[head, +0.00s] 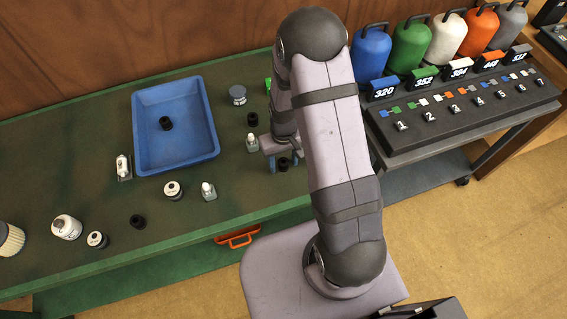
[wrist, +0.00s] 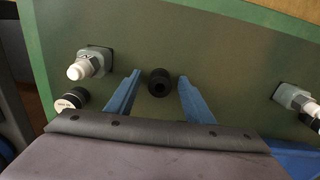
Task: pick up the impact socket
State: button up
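A black impact socket (wrist: 159,83), a short cylinder with a dark hole in its end, stands on the green bench top. In the wrist view it lies between the two blue fingertips of my gripper (wrist: 159,76), with a visible gap on each side. My gripper is open and holds nothing. In the head view my gripper (head: 284,160) is low over the bench near its right end, with the socket (head: 284,165) between the fingers and partly hidden. Similar black cylinders are in the blue tray (head: 166,123), behind my gripper (head: 252,119) and near the front edge (head: 137,222).
White-tipped plug-like parts (head: 252,143) (head: 208,190) stand left of my gripper; one also shows in the wrist view (wrist: 88,64). A blue tray (head: 206,150) sits at the back of the bench. A cart (head: 440,140) with coloured bottles stands right. The bench's front edge is close.

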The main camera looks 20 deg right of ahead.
aim_at(284, 162)
jog(key=c, duration=1.1)
jog(key=shift+r, duration=0.2)
jog(key=shift+r+b, duration=1.05)
jog(key=shift+r, duration=3.75)
